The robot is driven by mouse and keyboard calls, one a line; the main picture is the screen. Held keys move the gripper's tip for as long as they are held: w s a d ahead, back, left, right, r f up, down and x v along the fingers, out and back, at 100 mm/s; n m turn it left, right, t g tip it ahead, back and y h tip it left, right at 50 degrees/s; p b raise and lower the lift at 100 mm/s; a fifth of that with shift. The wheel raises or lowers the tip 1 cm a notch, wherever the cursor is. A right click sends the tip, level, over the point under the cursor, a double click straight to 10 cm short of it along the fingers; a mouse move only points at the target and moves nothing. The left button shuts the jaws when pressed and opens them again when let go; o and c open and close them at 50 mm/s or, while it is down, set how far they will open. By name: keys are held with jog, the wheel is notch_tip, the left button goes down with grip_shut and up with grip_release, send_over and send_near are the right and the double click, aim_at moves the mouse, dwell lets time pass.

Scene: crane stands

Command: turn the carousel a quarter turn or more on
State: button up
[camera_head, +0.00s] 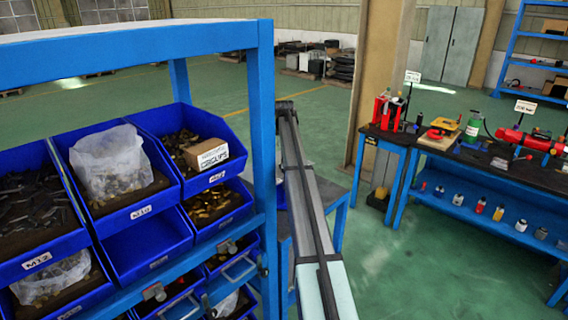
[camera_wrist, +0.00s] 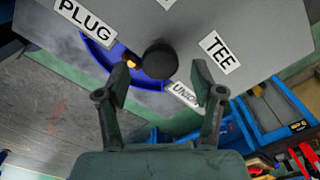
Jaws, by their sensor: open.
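In the wrist view, the carousel (camera_wrist: 225,22) is a grey top with white labels reading PLUG, TEE and, partly hidden, UNION. A round black knob (camera_wrist: 160,61) stands out from it. Beside the knob is a blue-rimmed opening (camera_wrist: 97,52) with a small orange-yellow item (camera_wrist: 131,62) at its edge. My gripper (camera_wrist: 160,78) is open, its two fingers apart on either side of the knob in the picture. I see no contact with the knob, and the depth between them is hard to tell. The carousel is not clearly visible in the head view.
In the head view, a blue rack (camera_head: 264,120) with blue bins of small parts stands at the left. A black-topped bench (camera_head: 480,160) with tools and bottles is at the right. Green floor (camera_head: 385,255) lies between. The wrist view shows blue metalwork (camera_wrist: 270,115) at lower right.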

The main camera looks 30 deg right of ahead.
notch_tip(320, 180, up, 11)
jog(key=shift+f, duration=0.15)
dwell(0.5)
